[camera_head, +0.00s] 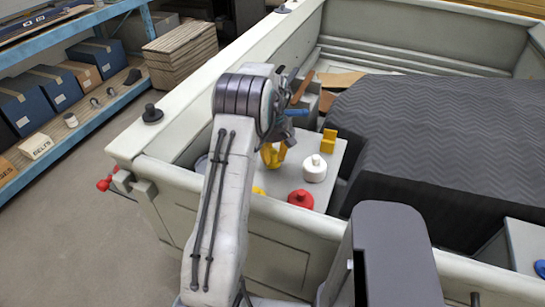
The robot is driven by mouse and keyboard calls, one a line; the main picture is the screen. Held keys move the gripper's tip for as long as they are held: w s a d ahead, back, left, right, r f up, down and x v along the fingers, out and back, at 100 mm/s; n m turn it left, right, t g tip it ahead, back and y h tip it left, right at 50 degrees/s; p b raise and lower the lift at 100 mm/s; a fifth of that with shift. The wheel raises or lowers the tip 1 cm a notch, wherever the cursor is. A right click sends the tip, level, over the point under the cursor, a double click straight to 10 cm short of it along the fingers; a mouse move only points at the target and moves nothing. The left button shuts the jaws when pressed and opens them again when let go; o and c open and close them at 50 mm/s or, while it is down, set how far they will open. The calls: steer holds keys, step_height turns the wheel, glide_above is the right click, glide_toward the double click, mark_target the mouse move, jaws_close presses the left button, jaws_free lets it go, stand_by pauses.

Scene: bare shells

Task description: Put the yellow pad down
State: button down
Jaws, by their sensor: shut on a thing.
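My gripper (279,138) is over a small pale-topped surface inside the vehicle body, partly hidden behind my arm. A yellow piece (271,155), which looks like the yellow pad, shows right at the fingertips, and my gripper appears shut on it. I cannot tell whether its underside touches the surface. A second yellow piece (328,141), block-like, stands to the right on the same surface (333,165). A little more yellow (258,190) shows lower down beside my arm, mostly hidden.
A white knobbed object (314,168) and a red one (301,199) stand close to the gripper. A blue object (297,112) shows beside it. A dark ribbed cover (430,130) lies to the right. The pale body wall (180,190) runs along the front.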

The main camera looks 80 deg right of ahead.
mark_target(272, 152)
steer(key=shift+f, duration=0.8)
steer(key=c, duration=0.8)
jaws_free()
steer(key=shift+c, duration=0.2)
step_height(272, 152, up, 12)
steer(key=shift+f+b, duration=0.1)
steer(key=shift+b, duration=0.2)
steer(key=shift+a, duration=0.1)
steer(key=shift+w, duration=0.1)
